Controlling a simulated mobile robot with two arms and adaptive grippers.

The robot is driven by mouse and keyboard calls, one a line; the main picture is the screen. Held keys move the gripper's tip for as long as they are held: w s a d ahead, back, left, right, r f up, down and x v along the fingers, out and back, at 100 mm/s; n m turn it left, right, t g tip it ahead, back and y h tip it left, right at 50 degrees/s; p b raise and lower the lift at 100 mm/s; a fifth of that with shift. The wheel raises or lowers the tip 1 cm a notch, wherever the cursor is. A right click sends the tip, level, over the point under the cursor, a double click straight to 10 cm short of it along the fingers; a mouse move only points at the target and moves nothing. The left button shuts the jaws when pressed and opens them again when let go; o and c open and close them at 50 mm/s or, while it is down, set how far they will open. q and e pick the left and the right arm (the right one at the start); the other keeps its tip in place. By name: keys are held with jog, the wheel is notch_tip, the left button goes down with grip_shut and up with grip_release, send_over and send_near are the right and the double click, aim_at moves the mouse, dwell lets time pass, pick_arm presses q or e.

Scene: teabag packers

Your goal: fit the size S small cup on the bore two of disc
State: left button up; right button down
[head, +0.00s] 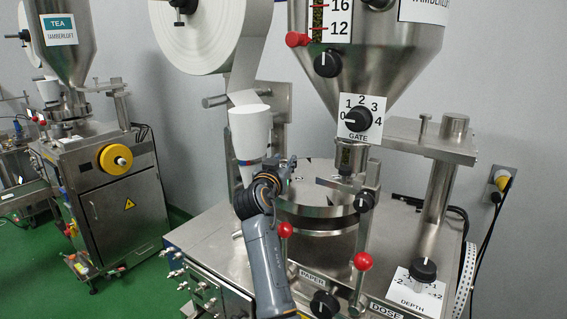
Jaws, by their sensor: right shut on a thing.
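My right gripper (284,172) is at the end of the grey and black arm that comes up from the bottom. It is beside the white funnel-shaped cup and at the left edge of the steel disc (318,210). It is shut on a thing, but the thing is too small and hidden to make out. I cannot identify the size S small cup for certain. The disc lies under the hopper's spout (351,156), and the gripper and machine parts hide some of it. I cannot make out bore two. My left gripper is not in view.
A steel hopper (395,55) with a gate dial (358,118) hangs over the disc. Red-knobbed levers (363,262) stand in front. A steel post (440,190) stands right. Another packer (105,175) stands left.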

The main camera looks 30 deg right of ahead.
jog(key=shift+f+b, duration=1.3)
jog(key=shift+f, duration=0.1)
jog(key=c, duration=1)
grip_release()
jog(key=shift+o, duration=0.5)
jog(key=shift+f, duration=0.1)
jog(key=v, duration=0.7)
jog(key=shift+s+a, duration=0.2)
jog(key=shift+s, duration=0.05)
